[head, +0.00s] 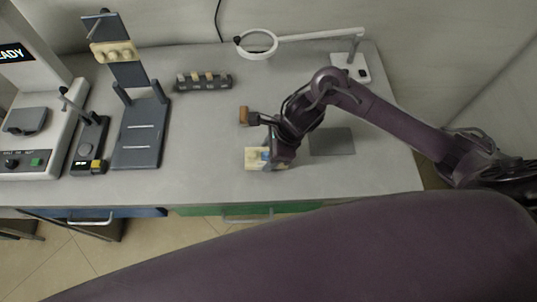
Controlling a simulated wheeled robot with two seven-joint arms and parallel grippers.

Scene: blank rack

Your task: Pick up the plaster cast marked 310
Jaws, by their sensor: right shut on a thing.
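A small cream block (254,158), which looks like a plaster cast, is at the front middle of the grey table. My right gripper (268,157) is shut on its right side, coming from above. I cannot tell whether the block touches the table. No number can be read on it, and part of it is hidden by the gripper. Another cream cast-like piece (113,51) sits on the dark upright stand at the back left. My left gripper is not in view.
A dark rack (204,86) with several pale blocks stands at the back. A brown block (244,117) is beside my right wrist. A ring magnifier (258,44) stands behind. A grey mat (332,141) lies right. A machine reading "READY" (35,120) stands far left.

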